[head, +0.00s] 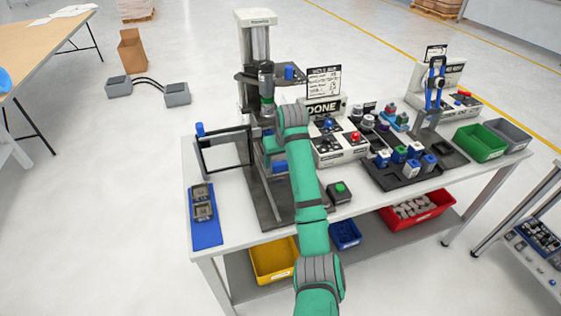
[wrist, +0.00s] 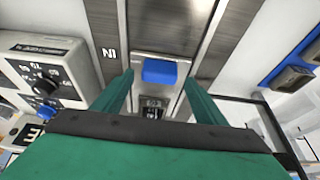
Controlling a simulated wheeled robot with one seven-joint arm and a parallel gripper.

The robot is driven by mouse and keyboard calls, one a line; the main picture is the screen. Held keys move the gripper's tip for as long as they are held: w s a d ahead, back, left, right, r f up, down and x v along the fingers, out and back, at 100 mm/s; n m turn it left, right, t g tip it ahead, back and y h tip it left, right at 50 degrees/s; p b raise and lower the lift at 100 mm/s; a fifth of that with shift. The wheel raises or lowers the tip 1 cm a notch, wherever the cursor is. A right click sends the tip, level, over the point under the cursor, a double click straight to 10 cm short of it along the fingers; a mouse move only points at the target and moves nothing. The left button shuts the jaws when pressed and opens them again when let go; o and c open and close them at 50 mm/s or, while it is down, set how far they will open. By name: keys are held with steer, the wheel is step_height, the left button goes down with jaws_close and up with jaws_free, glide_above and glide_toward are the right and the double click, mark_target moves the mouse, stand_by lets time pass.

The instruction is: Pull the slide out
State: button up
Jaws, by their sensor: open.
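The slide (wrist: 180,60) is a light metal plate with a blue handle block (wrist: 160,71), seated between dark metal rails in the wrist view. An "IN" mark is on the rail beside it. A small grey part (wrist: 152,107) shows behind the handle, between my fingers. My gripper (wrist: 158,84) is open, with a green finger on each side of the blue handle in the picture. I see gaps on both sides and cannot tell the depth. In the head view the blue handle (head: 280,167) shows beside my arm at the press (head: 256,60); my fingertips are mostly hidden.
A control box (head: 335,140) with buttons and a "DONE" sign stands right of the press. A dark frame (head: 225,150) and a blue mat (head: 205,232) with grey parts are on the left. A button box (head: 340,192) sits at the table's front. The dark rails ahead of the slide look clear.

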steer(key=shift+w+f, duration=0.2)
steer(key=shift+f, duration=0.4)
steer(key=c, duration=1.5)
steer(key=shift+a, duration=0.1)
